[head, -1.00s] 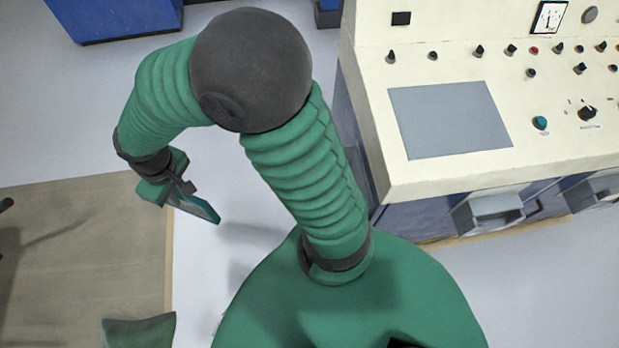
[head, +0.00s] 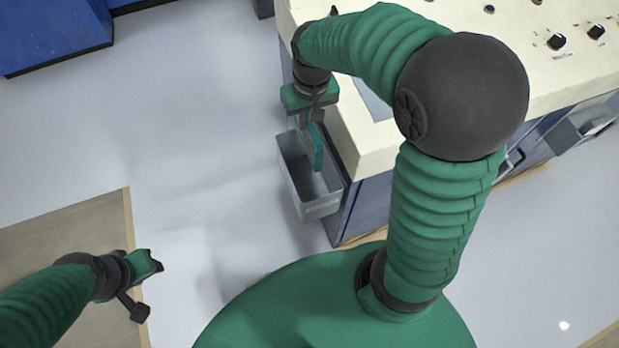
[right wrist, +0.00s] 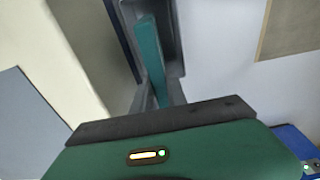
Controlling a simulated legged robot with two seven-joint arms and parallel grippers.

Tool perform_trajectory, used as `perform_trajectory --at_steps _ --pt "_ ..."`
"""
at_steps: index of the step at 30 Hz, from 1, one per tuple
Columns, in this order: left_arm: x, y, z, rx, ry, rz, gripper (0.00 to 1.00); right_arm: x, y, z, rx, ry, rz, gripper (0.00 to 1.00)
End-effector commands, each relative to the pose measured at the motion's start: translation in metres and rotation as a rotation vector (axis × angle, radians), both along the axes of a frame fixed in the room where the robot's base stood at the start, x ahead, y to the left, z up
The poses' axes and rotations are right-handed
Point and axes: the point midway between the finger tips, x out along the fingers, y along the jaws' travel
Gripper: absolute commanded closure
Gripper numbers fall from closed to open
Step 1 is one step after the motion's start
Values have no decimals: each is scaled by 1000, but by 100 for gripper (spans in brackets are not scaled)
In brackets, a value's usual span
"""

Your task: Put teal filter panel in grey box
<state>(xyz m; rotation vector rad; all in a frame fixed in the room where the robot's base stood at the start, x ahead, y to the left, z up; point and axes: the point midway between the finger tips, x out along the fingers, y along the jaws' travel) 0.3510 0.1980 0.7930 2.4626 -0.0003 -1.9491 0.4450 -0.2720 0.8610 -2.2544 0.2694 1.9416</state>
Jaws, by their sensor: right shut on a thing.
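The teal filter panel (head: 316,146) hangs upright from my right gripper (head: 317,116), which is shut on its upper end. The panel is over the grey box (head: 322,208), and its lower part appears within the box's opening in the head view. How deep it reaches I cannot tell. In the right wrist view the teal panel (right wrist: 150,55) extends away from the gripper, with the grey box (right wrist: 178,70) around and behind it. My left gripper (head: 148,288) is empty at the lower left of the head view, with its jaws seemingly apart.
The grey box is at the side of a cream and blue control console (head: 362,130). Another grey box (head: 575,128) is on the console's front at the right. A brown tabletop or mat (head: 75,228) lies at the left. White floor is clear between them.

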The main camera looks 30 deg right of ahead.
Motion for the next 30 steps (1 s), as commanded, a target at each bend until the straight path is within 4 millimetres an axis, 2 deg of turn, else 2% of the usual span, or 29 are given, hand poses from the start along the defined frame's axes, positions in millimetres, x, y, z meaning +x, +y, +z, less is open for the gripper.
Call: perform_trajectory --at_steps 1,3,18,22,28,30 --pt "0 0 -9 0 0 0 64 -1 0 -21 1 5 0 100" --pt "0 0 -14 0 0 0 64 -1 0 -41 1 4 0 100" --pt "0 0 -51 0 0 0 64 -1 0 -156 0 3 1 100" --pt "0 0 -59 0 0 0 64 -1 0 -181 -1 2 1 100" --pt "0 0 -64 0 0 -1 64 -1 0 -200 0 0 1 100" --pt "0 0 -69 0 0 0 64 -1 0 -212 0 1 1 100"
